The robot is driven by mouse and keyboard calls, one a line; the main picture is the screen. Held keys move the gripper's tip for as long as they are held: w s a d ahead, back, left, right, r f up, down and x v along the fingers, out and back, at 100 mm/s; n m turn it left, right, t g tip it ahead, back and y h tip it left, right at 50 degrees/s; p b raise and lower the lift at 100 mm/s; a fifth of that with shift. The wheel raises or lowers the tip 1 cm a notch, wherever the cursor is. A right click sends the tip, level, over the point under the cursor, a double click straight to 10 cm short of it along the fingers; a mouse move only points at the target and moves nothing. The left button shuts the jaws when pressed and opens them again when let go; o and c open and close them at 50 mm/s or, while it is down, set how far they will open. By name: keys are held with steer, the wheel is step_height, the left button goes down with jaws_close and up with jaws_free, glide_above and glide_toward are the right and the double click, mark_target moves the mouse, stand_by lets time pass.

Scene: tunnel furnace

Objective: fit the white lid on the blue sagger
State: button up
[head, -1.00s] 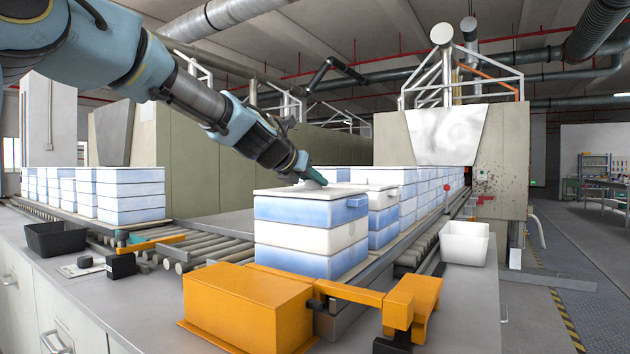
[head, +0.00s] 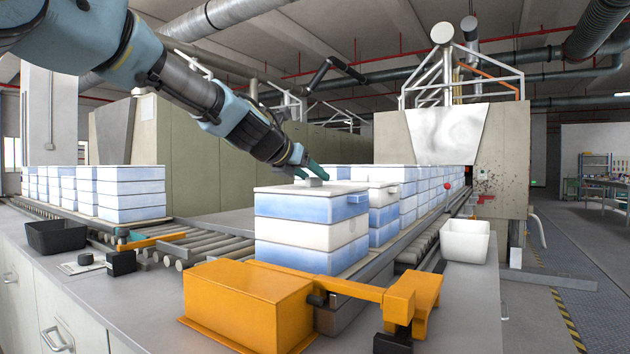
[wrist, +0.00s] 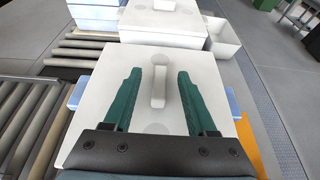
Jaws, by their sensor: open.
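The white lid (head: 280,188) lies flat on the top blue sagger (head: 300,209) of the front stack. Its edges look roughly in line with the sagger's walls, and no clear gap shows. In the wrist view the lid (wrist: 105,95) covers the sagger's top, with blue lugs of the sagger (wrist: 233,101) out at both sides. My gripper (head: 308,172) is just above the lid. In the wrist view its green fingers (wrist: 158,75) are open, one on each side of the raised white knob (wrist: 159,88), with room on both sides.
Behind the front stack, more lidded stacks (head: 383,195) line the conveyor toward the furnace. An orange pusher (head: 245,300) stands close in front. A white bin (head: 465,241) is at right, a black bin (head: 56,238) at left. Other stacks (head: 130,195) stand back left.

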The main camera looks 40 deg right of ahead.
steer(key=b+v, duration=0.2)
steer(key=v, duration=0.7)
steer(key=shift+f, duration=0.1)
